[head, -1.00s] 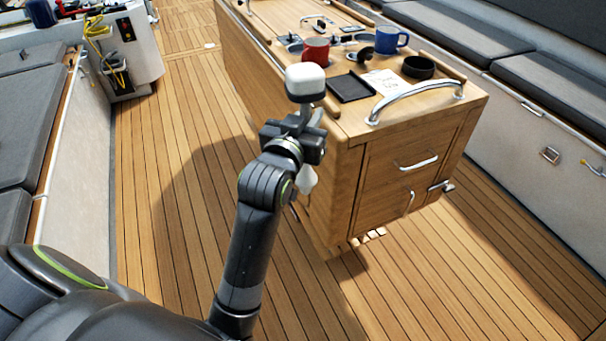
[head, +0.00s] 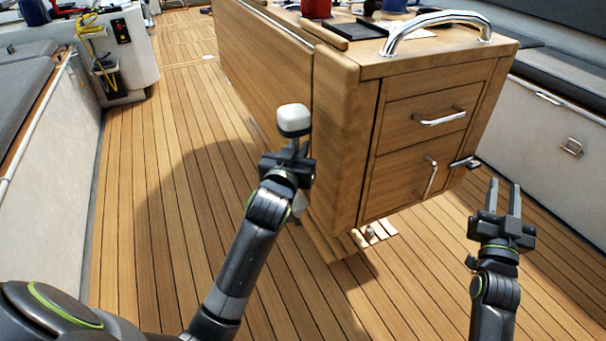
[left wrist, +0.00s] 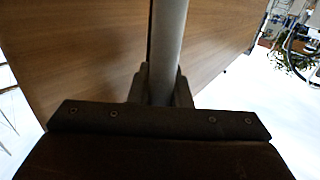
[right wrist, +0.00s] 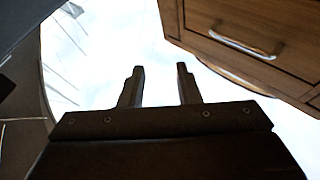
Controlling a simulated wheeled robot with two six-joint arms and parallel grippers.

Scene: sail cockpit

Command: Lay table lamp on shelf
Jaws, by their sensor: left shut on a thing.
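My left gripper (head: 291,152) is shut on the table lamp (head: 294,119). The lamp has a white rounded top with a dark collar and stands about upright above the jaws. A pale part of it shows below the jaws. In the left wrist view its grey stem (left wrist: 168,45) passes between the fingers. In the head view, the lamp overlaps the left side of the wooden cockpit table (head: 338,140). My right gripper (head: 505,187) is open and empty, right of the table; its spread fingers also show in the right wrist view (right wrist: 160,75). I cannot tell which surface is the shelf.
The table has drawers with metal handles (head: 440,118) and a steel grab rail (head: 435,20) on top. A red mug (head: 316,8) and black tray (head: 352,31) stand there. Benches line both sides. Open teak floor (head: 165,200) lies left of the table.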

